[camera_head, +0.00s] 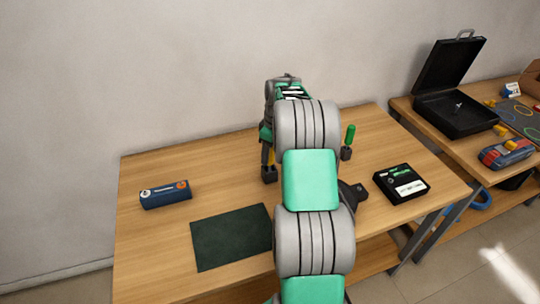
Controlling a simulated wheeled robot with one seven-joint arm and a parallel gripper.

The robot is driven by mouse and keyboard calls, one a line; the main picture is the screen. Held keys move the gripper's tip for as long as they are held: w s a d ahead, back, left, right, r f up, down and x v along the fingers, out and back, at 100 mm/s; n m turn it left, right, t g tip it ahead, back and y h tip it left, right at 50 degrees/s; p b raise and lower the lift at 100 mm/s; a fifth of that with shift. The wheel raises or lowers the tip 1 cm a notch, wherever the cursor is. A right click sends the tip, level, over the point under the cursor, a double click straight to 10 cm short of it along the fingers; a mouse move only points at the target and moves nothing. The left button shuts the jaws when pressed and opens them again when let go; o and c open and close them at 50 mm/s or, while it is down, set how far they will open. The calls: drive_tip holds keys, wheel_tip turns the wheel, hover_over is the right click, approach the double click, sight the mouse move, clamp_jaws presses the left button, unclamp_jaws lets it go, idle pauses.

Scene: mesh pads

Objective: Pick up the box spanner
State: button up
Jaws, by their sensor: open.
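My arm reaches up the middle of the view and hides the centre of the table. My gripper (266,144) is open at its far end, partly covered by my wrist, and its fingertips are hard to make out. Below it a small yellow part and a dark block (269,174) show at the table; I cannot tell exactly what they are. I cannot pick out the box spanner for sure. A dark piece (354,194) sticks out from behind my arm on the right, mostly hidden.
A green-handled tool (350,136) stands upright in a dark block. A blue case (165,194) and a dark green pad (231,238) lie left, a black box (401,184) right. A second table holds an open black case (457,112) and a meter (506,153).

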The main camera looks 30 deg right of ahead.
sight(270, 163)
wheel_tip(270, 163, down, 4)
drive_tip(key=shift+w+a+f+p, duration=0.15)
drive_tip(key=shift+p, duration=0.45)
clamp_jaws()
idle(0.9)
